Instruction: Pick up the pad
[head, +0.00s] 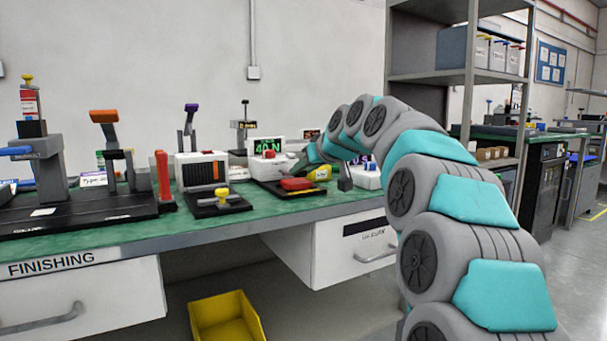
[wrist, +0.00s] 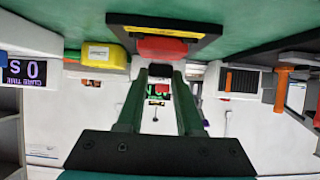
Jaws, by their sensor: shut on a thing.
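The red pad (head: 296,184) sits at the black base plate (head: 268,189) on the green bench in the head view. In the wrist view, which looks upside down, the red pad (wrist: 166,49) lies against the dark plate (wrist: 206,22), with a small dark part between it and my fingertips. My gripper (wrist: 160,73) is shut on that dark part, which appears to belong to the pad. No clear gap shows between pad and plate. In the head view my gripper (head: 300,163) reaches down from the right, and its fingertips are hard to make out.
A yellow object (head: 320,173) lies close beside the pad. A white unit with a green display (head: 268,147) stands behind it. A yellow bin (head: 226,318) is below the bench.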

